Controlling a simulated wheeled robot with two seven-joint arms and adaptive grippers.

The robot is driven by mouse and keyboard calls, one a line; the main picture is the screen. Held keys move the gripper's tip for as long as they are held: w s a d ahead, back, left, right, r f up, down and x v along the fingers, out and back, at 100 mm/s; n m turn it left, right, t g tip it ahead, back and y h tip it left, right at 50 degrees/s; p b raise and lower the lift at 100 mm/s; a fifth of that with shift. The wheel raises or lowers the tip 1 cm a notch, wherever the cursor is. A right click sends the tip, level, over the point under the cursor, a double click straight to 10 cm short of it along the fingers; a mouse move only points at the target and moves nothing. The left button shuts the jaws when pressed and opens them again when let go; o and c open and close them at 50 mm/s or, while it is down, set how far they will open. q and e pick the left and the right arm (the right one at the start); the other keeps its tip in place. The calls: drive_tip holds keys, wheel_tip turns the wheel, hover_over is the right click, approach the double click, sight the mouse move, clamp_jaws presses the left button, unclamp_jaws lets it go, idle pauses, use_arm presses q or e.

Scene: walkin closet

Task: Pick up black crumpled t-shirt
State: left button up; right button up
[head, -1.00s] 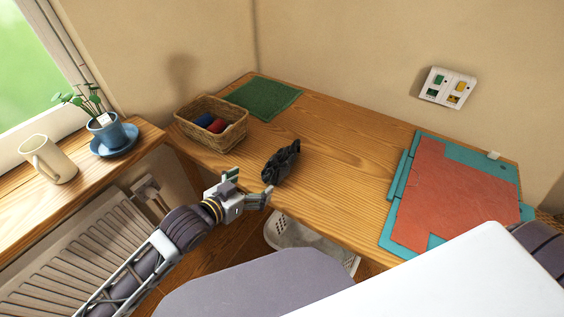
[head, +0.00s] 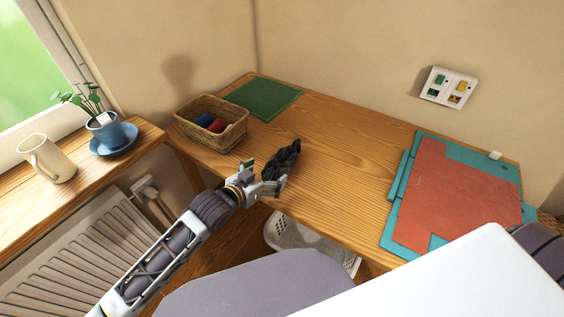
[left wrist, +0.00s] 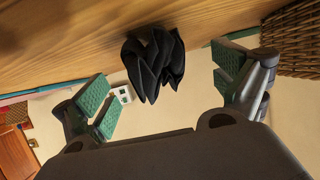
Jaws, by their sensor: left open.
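The black crumpled t-shirt (head: 282,158) lies in a small heap on the wooden desk, near its front left edge. My left gripper (head: 262,176) is at the desk's edge, just in front of the shirt, and covers its lower part in the head view. In the left wrist view the shirt (left wrist: 153,64) is ahead of the gripper (left wrist: 168,88), between the two spread green-padded fingers. The fingers are open and do not visibly touch the cloth. My right gripper is not in view.
A wicker basket (head: 237,134) with red and blue items stands behind the shirt, next to a green mat (head: 262,97). A teal mat with red fabric (head: 460,200) lies at right. A white laundry basket (head: 290,236) is under the desk. The desk middle is clear.

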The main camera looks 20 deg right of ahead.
use_arm(q)
drive_tip(key=shift+w+d+f, duration=0.2)
drive_tip(key=shift+w+d, duration=0.1)
drive_tip(key=shift+d, duration=0.1)
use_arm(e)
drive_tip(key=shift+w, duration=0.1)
use_arm(q)
drive_tip(key=shift+w+d, duration=0.1)
drive_tip(key=shift+x, duration=0.95)
drive_tip(key=shift+b+x, duration=0.3)
drive_tip(key=shift+x, duration=1.2)
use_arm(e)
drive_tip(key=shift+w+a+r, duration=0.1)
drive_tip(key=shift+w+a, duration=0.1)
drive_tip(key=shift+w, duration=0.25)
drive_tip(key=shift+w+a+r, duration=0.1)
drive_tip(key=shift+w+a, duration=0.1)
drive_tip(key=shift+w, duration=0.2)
use_arm(q)
drive_tip(key=shift+f, duration=0.1)
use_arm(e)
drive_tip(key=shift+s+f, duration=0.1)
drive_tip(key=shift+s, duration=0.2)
use_arm(q)
drive_tip(key=c, duration=1.2)
drive_tip(key=shift+r, duration=0.2)
